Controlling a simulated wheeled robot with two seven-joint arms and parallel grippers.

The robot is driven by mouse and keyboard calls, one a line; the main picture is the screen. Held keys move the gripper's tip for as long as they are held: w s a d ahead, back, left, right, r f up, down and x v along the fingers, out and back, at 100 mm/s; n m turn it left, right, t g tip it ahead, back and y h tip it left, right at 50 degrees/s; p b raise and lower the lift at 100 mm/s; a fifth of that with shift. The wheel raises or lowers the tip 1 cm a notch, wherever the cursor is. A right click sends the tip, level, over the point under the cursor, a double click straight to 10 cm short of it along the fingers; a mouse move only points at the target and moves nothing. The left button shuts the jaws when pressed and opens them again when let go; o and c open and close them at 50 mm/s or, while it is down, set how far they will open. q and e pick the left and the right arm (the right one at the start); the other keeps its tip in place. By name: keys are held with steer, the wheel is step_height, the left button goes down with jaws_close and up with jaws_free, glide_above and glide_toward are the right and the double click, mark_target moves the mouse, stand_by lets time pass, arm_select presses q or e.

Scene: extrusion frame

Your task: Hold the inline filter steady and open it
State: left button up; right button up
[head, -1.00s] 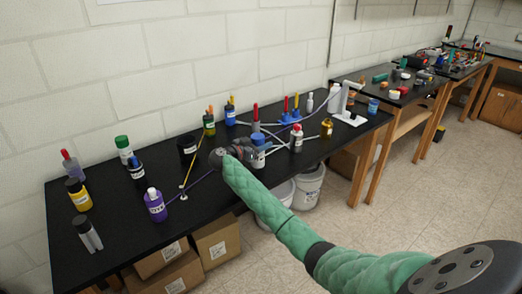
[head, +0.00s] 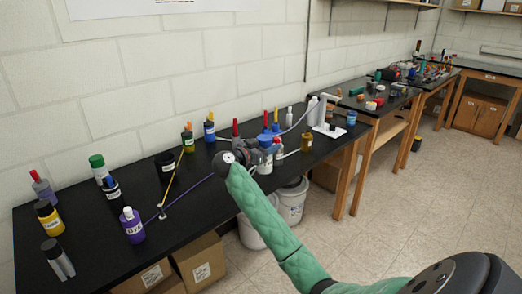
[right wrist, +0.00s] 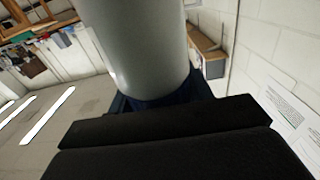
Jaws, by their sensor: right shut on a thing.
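My right gripper (head: 254,153) is over the middle of the black bench and is shut. In the head view it is beside a white container with a blue top (head: 264,160) and partly covers it; whether they touch is hard to tell there. In the right wrist view a large pale grey cylinder (right wrist: 142,45), with a dark blue part at its lower end, stands right at my black fingers (right wrist: 165,125). I cannot tell for sure that this is the inline filter; its held part is hidden by the fingers. My left gripper is not in view.
Bottles crowd the bench, including a purple one (head: 132,225) and a black jar (head: 165,166). A red-capped bottle (head: 278,151) and an amber bottle (head: 307,140) stand close right of the gripper. Purple tubing (head: 305,117) and a yellow rod (head: 174,178) cross the bench. Buckets (head: 291,203) stand below.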

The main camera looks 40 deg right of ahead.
steer(key=shift+s+d, duration=0.1)
steer(key=shift+s, duration=0.05)
steer(key=o, duration=0.5)
steer(key=c, duration=0.6)
steer(key=shift+o, duration=0.2)
steer(key=shift+r, duration=0.1)
